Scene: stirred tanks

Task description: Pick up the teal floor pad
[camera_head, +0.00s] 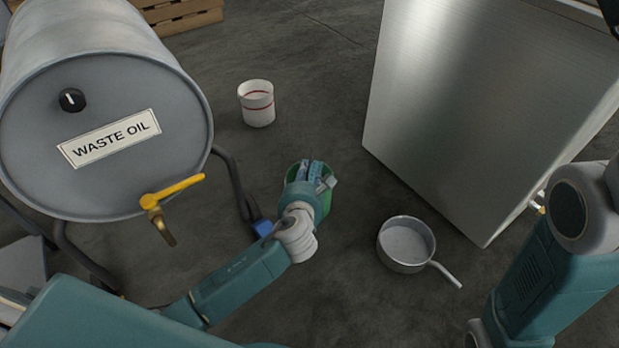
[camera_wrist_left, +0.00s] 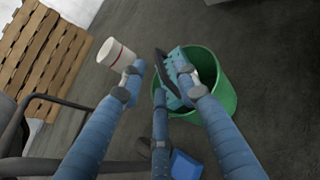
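The teal floor pad (camera_wrist_left: 173,78), with a dark face on one side, sticks up from the mouth of a green bucket (camera_wrist_left: 222,95) in the left wrist view. In the head view, my arm and hand hide much of the bucket (camera_head: 331,221), and I cannot clearly tell pad from fingers. My left gripper (camera_wrist_left: 160,78) is at the bucket mouth with its blue fingers spread on either side of the pad. A gap shows between the pad and the left-hand finger; the right-hand finger is close to or touching the pad. My right gripper is out of view.
A waste oil drum (camera_head: 100,130) with a yellow tap lies on a dark stand at left. A white cup (camera_head: 257,103), a metal pan (camera_head: 405,245) and a blue object (camera_head: 262,230) are on the floor. A large steel box (camera_head: 480,100) stands right; a wooden pallet (camera_head: 185,14) lies behind.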

